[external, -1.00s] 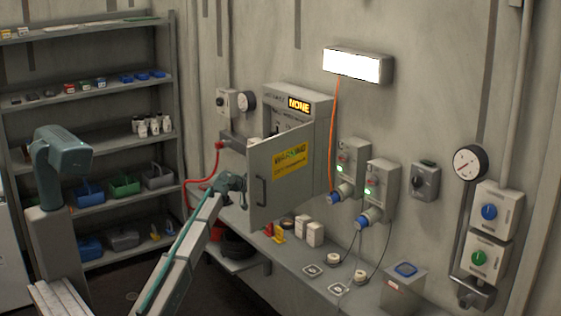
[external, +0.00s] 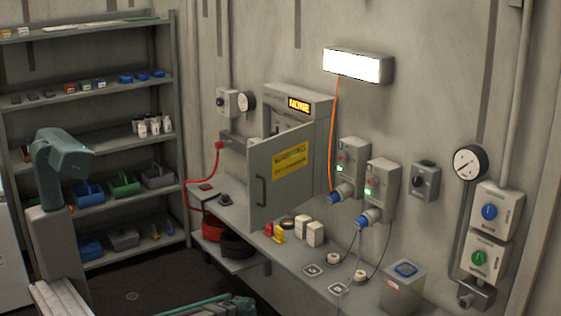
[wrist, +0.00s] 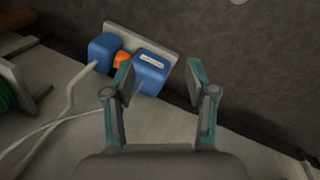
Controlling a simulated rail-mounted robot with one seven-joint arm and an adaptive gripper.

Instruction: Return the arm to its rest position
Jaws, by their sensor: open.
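In the wrist view my gripper (wrist: 160,84) is open, its two teal-and-grey fingers spread with nothing between them. Beyond the fingers, apart from them as far as I can tell, are blue blocks (wrist: 150,74) and a small orange piece (wrist: 122,61) at a pale plate. My arm is clear of the door.
A workbench (external: 310,262) runs along the wall, with white blocks (external: 315,233), small yellow and red items and a grey bin (external: 403,290). Shelves (external: 90,90) stand at the left. A red cable (external: 186,195) hangs by the bench. White cables (wrist: 72,92) show in the wrist view.

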